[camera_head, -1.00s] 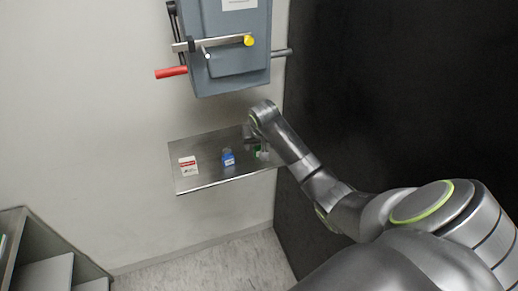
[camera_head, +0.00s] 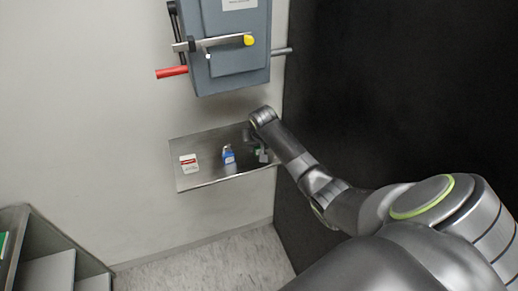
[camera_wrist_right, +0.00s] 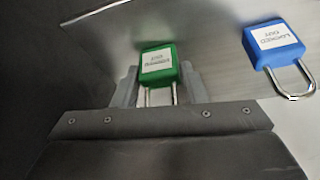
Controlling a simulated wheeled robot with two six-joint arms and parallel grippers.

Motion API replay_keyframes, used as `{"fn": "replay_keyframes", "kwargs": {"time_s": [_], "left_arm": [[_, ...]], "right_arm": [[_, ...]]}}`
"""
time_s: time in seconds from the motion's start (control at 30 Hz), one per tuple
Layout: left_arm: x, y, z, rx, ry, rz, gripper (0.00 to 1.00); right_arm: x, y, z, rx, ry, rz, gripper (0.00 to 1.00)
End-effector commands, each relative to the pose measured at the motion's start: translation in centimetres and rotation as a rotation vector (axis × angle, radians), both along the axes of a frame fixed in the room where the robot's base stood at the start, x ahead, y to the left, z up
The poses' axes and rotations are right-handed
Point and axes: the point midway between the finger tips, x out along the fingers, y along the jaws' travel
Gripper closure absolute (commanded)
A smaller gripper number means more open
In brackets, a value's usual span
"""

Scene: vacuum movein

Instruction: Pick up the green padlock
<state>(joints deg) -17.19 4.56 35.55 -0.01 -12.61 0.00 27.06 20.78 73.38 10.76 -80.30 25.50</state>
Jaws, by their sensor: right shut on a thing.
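The green padlock (camera_wrist_right: 158,66) is between the fingers of my right gripper (camera_wrist_right: 157,90) in the right wrist view, its label facing the camera and its shackle towards the gripper's body. The right gripper is shut on it. In the head view the right gripper (camera_head: 262,153) is at the right end of the metal shelf (camera_head: 205,180), and the padlock is mostly hidden there. I cannot tell whether the padlock touches the shelf. My left gripper is in neither view.
A blue padlock (camera_head: 228,156) stands on the shelf left of the gripper; it also shows in the wrist view (camera_wrist_right: 277,45). A red and white tag (camera_head: 188,163) is farther left. A black wall (camera_head: 400,90) is on the right.

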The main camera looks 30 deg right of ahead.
Motion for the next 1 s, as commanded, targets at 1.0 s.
{"fn": "replay_keyframes", "kwargs": {"time_s": [1.0], "left_arm": [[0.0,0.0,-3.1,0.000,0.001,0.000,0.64]], "right_arm": [[0.0,0.0,10.0,0.000,0.000,0.000,0.85]]}}
